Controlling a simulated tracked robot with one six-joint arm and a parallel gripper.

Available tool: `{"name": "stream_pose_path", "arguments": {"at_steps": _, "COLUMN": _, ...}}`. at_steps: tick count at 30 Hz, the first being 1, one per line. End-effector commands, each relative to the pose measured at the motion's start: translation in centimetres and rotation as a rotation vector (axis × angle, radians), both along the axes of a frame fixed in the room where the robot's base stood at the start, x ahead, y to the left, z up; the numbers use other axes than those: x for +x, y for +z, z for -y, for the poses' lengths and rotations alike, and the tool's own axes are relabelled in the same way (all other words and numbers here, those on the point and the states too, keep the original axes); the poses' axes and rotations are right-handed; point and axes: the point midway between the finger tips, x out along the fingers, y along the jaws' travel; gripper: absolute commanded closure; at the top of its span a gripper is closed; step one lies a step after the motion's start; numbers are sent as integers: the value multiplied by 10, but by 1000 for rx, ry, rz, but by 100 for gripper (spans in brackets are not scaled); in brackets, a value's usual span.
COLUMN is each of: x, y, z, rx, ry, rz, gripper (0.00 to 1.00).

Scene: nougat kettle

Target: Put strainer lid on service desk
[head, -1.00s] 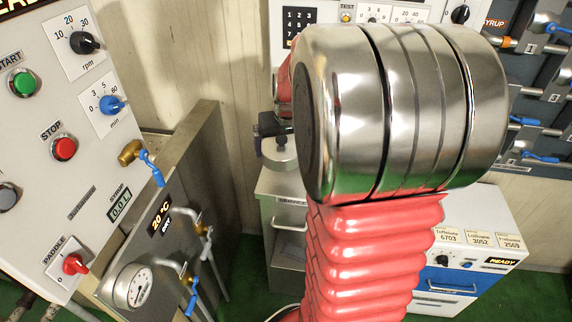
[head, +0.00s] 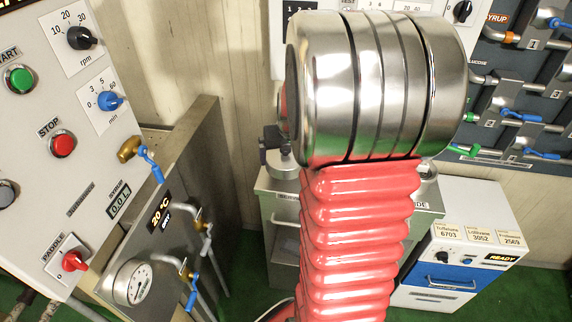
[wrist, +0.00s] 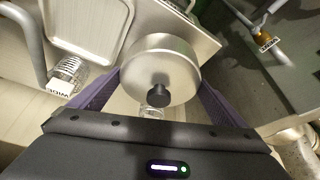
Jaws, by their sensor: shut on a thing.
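The strainer lid (wrist: 160,70) is a round grey metal disc with a black knob in the wrist view. The two purple fingers of my gripper (wrist: 160,82) press on opposite sides of its rim, so my gripper is shut on it. In the head view the lid (head: 287,157) is partly hidden behind my arm. It is above or at the top of the grey service desk (head: 277,184), whose label is mostly covered by my arm. The wrist view shows a pale tabletop (wrist: 205,38) under the lid. Whether the lid touches it I cannot tell.
A metal tray (wrist: 88,28) and a clear item labelled WIDE (wrist: 68,75) lie left of the lid in the wrist view. The kettle control panel (head: 65,110) stands at left. A white and blue cabinet (head: 460,250) stands right of the desk. Wall valves (head: 515,115) are at right.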

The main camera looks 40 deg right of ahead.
Motion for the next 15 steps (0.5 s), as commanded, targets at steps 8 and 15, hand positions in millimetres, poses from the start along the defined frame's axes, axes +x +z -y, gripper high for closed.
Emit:
{"name": "stream_pose_path", "arguments": {"at_steps": 8, "x": 0, "y": -1, "z": 1, "rx": 0, "ry": -1, "rz": 1, "gripper": 33}}
{"name": "stream_pose_path", "arguments": {"at_steps": 15, "x": -1, "y": -21, "z": 0, "rx": 2, "ry": -2, "rz": -1, "gripper": 33}}
